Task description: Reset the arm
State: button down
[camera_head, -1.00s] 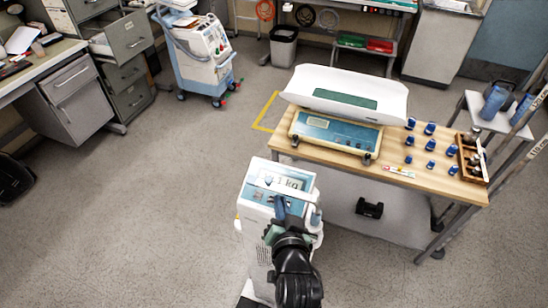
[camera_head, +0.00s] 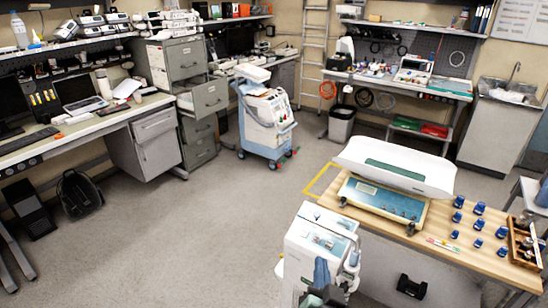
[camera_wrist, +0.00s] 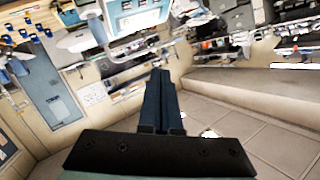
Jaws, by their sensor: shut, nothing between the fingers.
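My gripper (camera_head: 321,266) shows at the bottom of the head view, in front of a white device with a blue panel (camera_head: 322,240). I cannot tell from the head view whether it touches the device. In the wrist view my gripper (camera_wrist: 160,75) has its dark fingers together, with nothing between them. The rest of my arm is mostly cut off by the bottom edge of the head view.
A wooden-topped table (camera_head: 440,250) at the right holds a baby scale (camera_head: 400,165), several blue-capped bottles and a wooden box (camera_head: 522,245). A blue-white cart (camera_head: 265,125) stands at the back. The floor at left centre is clear.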

jog(key=w+a+r+n+t+b, duration=0.1)
jog(key=a+r+t, duration=0.15)
jog(key=r, duration=0.95)
jog(key=w+a+r+n+t+b, duration=0.1)
jog(key=a+r+n+t, duration=0.15)
jog(key=r, duration=1.05)
jog(key=s+a+r+n+t, duration=0.1)
jog(key=s+a+r+t, duration=0.1)
jog(key=s+r, duration=0.6)
jog(key=s+a+r+n+t+y+b, duration=0.1)
jog(key=s+r+t, duration=0.4)
jog(key=r, duration=1)
jog(key=s+a+n, duration=0.1)
jog(key=s, duration=0.2)
jog(key=shift+a+y+b, duration=0.2)
jog(key=shift+y+b, duration=0.1)
